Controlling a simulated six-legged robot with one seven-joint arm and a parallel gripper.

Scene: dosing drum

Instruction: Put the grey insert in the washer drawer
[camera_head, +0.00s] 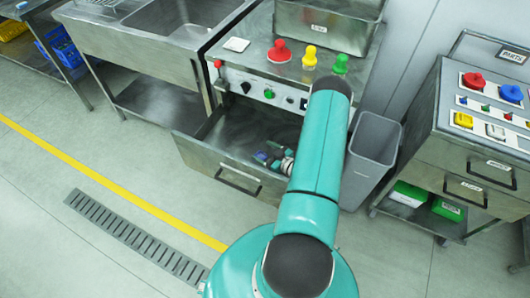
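The washer drawer (185,148) is pulled open below the control panel, with its front and dark handle facing me. My gripper (265,158) is low over or inside the drawer, at its right part, partly hidden behind my teal arm. Small blue and teal parts show at its tip; I cannot tell whether its fingers are open or shut. I cannot pick out the grey insert for sure; the drawer's right side is hidden by my arm.
Red (279,51), yellow (309,57) and green (340,64) knobbed pieces stand on the metal top above the drawer. A grey bin (386,133) stands right of my arm. A metal cart (470,150) is farther right. The left floor is clear.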

